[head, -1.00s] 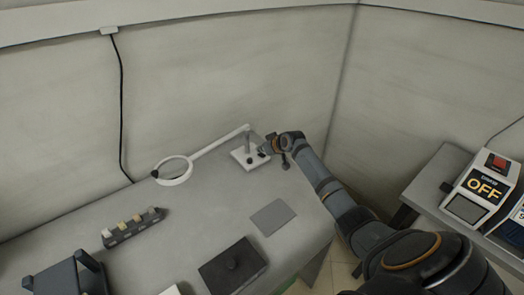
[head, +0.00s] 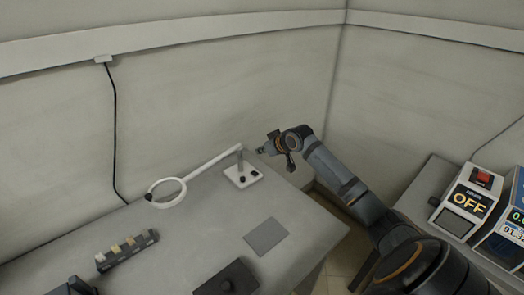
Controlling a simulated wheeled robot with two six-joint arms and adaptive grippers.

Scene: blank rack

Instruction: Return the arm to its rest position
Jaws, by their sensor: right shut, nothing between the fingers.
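My right arm comes in from the lower right in the head view. Its gripper (head: 261,150) is shut and empty. It hangs in the air at the back right of the grey table (head: 205,235), just right of the white magnifier lamp's base (head: 243,177) and apart from it in the picture. My left gripper is not in view.
The magnifier ring (head: 166,193) lies left of its base. A grey mat (head: 265,236), a dark box with a knob (head: 228,280) and a rack of small blocks (head: 127,250) are on the table. An OFF device (head: 466,203) stands on the right-hand table. A gap separates the tables.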

